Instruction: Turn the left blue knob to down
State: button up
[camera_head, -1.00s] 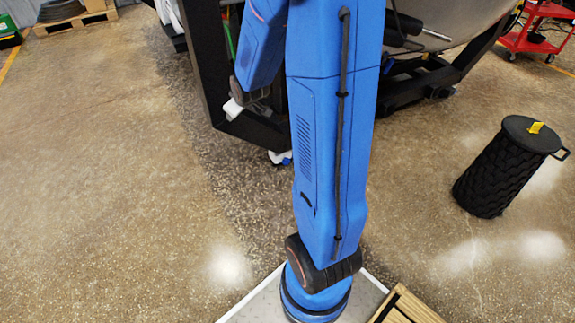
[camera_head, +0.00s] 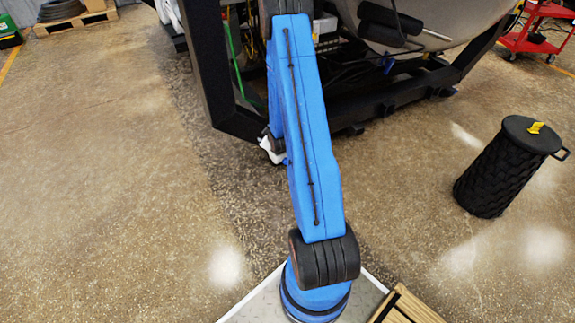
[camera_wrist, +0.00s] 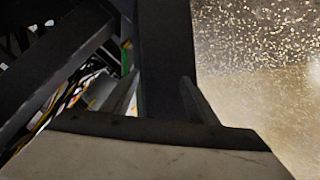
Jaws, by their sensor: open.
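Behind the fingers stands a dark upright beam of the furnace frame (camera_wrist: 165,45). Whether the fingers touch it cannot be told. In the head view my blue arm reaches up to the frame and hides part of it, and the gripper itself cannot be made out there.
The black furnace frame (camera_head: 208,70) and a rounded grey vessel (camera_head: 450,22) fill the top of the head view. Cables (camera_wrist: 70,95) lie behind the frame at left in the wrist view. A black ribbed bin (camera_head: 500,170) stands at right. The floor (camera_head: 110,180) at left is clear.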

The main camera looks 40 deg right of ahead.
jog(key=s+d+f+t+h, duration=0.1)
jog(key=s+d+f, duration=0.1)
jog(key=s+f, duration=0.45)
jog(key=s+d+f+h, duration=0.1)
jog(key=s+f, duration=0.3)
jog(key=f, duration=0.6)
jog(key=s+d+f+t+h, duration=0.1)
jog(key=s+d+f, duration=0.1)
jog(key=s+f, duration=0.5)
jog(key=x, duration=1.3)
jog(key=a+f+x, duration=0.1)
jog(key=x, duration=0.5)
jog(key=shift+w+d+f, duration=0.1)
jog(key=shift+w+d, duration=0.1)
jog(key=shift+w, duration=0.2)
jog(key=c, duration=1.1)
jog(key=shift+o, duration=0.2)
